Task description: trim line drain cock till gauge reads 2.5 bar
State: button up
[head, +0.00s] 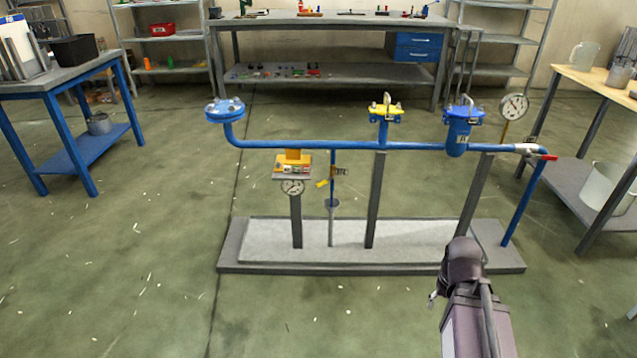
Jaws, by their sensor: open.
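A blue pipe line (340,145) runs across a low plinth. A thin blue drain pipe (333,165) drops from it above a small grey funnel (332,204). A small yellow lever (322,184) sits beside this drain pipe, apparently the drain cock; its exact angle is too small to tell. My arm is at lower right, with my gripper (435,297) mostly hidden behind the wrist. It is open, well short of the drain cock and apart from the line.
A red-handled valve (548,157) is at the line's right end. The grey plinth (250,267) and upright posts (375,200) stand ahead. A blue-legged bench (60,82) is at left, a wooden-topped table (600,85) at right. The floor in front is clear.

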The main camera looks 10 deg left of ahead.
aim_at(325, 181)
jog(key=i, duration=0.9)
jog(key=z, duration=0.05)
